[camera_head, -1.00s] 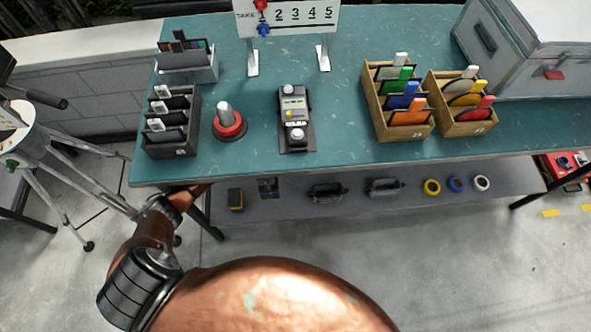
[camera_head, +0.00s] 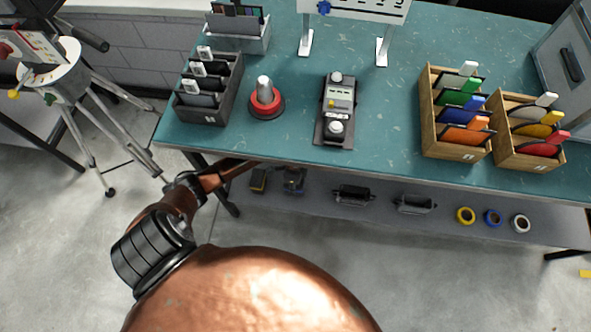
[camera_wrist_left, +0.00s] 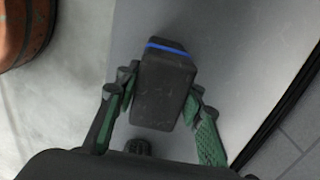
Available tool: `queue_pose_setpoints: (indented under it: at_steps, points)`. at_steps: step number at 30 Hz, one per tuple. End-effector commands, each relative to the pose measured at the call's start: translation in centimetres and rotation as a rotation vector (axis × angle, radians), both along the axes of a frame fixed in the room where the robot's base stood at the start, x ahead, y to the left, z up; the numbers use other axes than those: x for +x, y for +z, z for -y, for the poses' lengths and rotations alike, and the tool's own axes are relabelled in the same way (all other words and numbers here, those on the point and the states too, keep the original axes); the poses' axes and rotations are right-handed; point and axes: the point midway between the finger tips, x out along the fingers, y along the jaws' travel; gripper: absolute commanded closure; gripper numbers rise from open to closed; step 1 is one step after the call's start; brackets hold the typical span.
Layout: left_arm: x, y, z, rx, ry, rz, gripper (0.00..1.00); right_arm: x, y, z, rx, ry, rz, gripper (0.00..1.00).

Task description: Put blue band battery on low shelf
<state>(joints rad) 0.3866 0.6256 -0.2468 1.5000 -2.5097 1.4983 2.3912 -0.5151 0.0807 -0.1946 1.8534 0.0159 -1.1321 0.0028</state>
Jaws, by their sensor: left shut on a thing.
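The blue band battery (camera_wrist_left: 165,88) is a dark block with a blue stripe near its far end. In the left wrist view my left gripper (camera_wrist_left: 160,98) is shut on it, with a green-padded finger on each side. Below and beyond it is the grey low shelf (camera_head: 375,216); I cannot tell whether the battery touches it. In the head view my left arm reaches under the tabletop's front edge at the shelf's left end, where the gripper and battery are hidden or too small to make out. My right gripper is not in view.
On the shelf are a yellow-marked dark block (camera_head: 258,180), another dark item (camera_head: 293,182), two dark handled items and several tape rolls. The green tabletop (camera_head: 385,120) overhangs the shelf. A tripod (camera_head: 70,110) stands to the left.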

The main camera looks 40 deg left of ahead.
Motion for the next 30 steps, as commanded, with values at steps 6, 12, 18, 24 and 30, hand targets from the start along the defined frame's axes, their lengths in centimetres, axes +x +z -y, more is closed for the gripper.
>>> queue_pose_setpoints:
  at_steps: [6,12,18,24,30]
  points:
    - [0.1,-0.34,0.02,-0.001,0.0,0.002,1.0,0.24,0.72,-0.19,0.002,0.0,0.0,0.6]
    - [0.09,-0.4,0.01,-0.001,0.0,0.002,1.0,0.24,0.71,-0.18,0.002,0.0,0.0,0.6]
    - [0.02,-0.68,0.0,-0.001,0.0,0.001,0.57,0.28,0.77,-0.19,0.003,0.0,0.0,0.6]
    - [0.02,-0.68,0.01,-0.001,0.0,0.001,0.47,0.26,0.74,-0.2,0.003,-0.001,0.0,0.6]
    - [0.02,-0.65,0.01,-0.001,0.0,0.001,0.47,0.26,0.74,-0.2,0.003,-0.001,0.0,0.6]
